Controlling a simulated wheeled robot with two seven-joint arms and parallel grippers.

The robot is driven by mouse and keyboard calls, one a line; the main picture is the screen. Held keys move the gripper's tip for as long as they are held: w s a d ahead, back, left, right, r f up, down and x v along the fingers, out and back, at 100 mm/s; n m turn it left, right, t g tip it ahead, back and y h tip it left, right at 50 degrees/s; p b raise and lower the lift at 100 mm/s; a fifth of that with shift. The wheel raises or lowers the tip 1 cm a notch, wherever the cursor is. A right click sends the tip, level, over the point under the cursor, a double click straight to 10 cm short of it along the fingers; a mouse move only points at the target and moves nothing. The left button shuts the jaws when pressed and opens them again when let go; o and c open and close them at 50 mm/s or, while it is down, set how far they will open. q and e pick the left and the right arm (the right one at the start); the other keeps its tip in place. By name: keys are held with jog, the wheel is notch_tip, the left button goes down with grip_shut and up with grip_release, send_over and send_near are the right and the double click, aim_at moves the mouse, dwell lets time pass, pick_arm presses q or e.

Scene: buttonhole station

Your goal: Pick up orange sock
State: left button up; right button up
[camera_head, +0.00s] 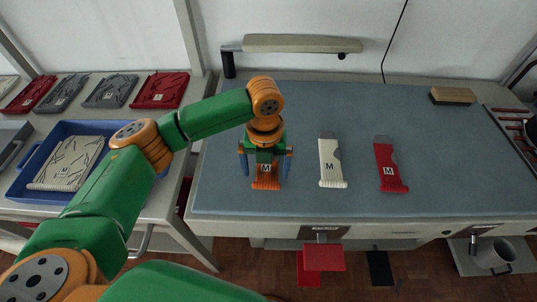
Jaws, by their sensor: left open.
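The orange sock (266,183) lies on the blue-grey table mat, with a white label marked M on it. My left gripper (266,172) is open right over the sock, one finger on each side of it. The gripper body and wrist hide the sock's upper part. I cannot tell whether the fingers touch the sock or the mat. My right gripper is not in view.
A white sock (331,163) and a red sock (390,167) lie to the right on the mat (300,203). A brush (453,96) lies at the back right. A blue tray (35,157) holding a cream garment (68,165) stands on the left table. Folded garments lie behind it.

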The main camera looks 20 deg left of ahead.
pick_arm(q)
jog(key=shift+s+f, duration=0.2)
jog(key=shift+f, duration=0.35)
jog(key=shift+s+f, duration=0.15)
jog(key=shift+f, duration=0.35)
jog(key=shift+w+f, duration=0.3)
jog(key=shift+w, duration=0.3)
jog(key=shift+c, duration=1.1)
jog(key=shift+s+r, duration=0.1)
jog(key=shift+s, duration=0.1)
jog(key=c, duration=0.9)
